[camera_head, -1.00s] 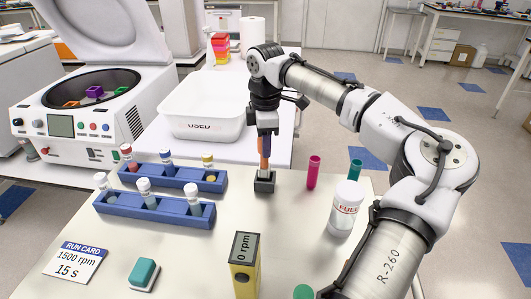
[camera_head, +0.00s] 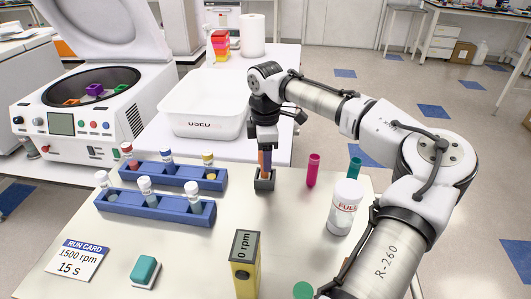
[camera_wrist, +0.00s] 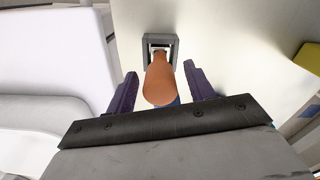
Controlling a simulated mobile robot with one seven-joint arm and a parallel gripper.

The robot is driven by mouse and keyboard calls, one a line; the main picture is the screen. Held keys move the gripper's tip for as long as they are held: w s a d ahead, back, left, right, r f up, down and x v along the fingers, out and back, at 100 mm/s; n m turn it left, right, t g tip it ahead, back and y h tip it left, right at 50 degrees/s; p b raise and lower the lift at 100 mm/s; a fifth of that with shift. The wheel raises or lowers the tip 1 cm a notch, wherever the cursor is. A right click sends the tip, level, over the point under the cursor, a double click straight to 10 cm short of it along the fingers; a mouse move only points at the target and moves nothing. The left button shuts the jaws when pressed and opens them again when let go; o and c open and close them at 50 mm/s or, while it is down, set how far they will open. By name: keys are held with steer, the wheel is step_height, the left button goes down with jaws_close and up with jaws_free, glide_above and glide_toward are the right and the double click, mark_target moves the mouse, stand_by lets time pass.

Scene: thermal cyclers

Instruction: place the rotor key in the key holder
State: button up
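The rotor key (camera_head: 261,160), with an orange handle, stands upright at the dark key holder (camera_head: 264,184) near the table's back edge. In the wrist view the orange handle (camera_wrist: 158,84) points toward the camera, and its far end sits at the square opening of the grey holder (camera_wrist: 148,39). How deep the key sits is hidden. My gripper (camera_head: 266,163) is above the holder, around the handle. In the wrist view its two dark purple fingers (camera_wrist: 160,70) stand apart, with a visible gap on each side of the handle.
Two blue tube racks (camera_head: 154,207) stand left of the holder. A pink tube (camera_head: 313,170) and a white-capped bottle (camera_head: 344,208) stand to the right. A white bin (camera_head: 204,115) is behind, and an open centrifuge (camera_head: 88,120) is at the far left. A yellow meter (camera_head: 244,270) stands in front.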

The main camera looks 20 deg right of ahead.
step_height(320, 180, up, 12)
steer(key=b, duration=0.1)
stand_by(0.5)
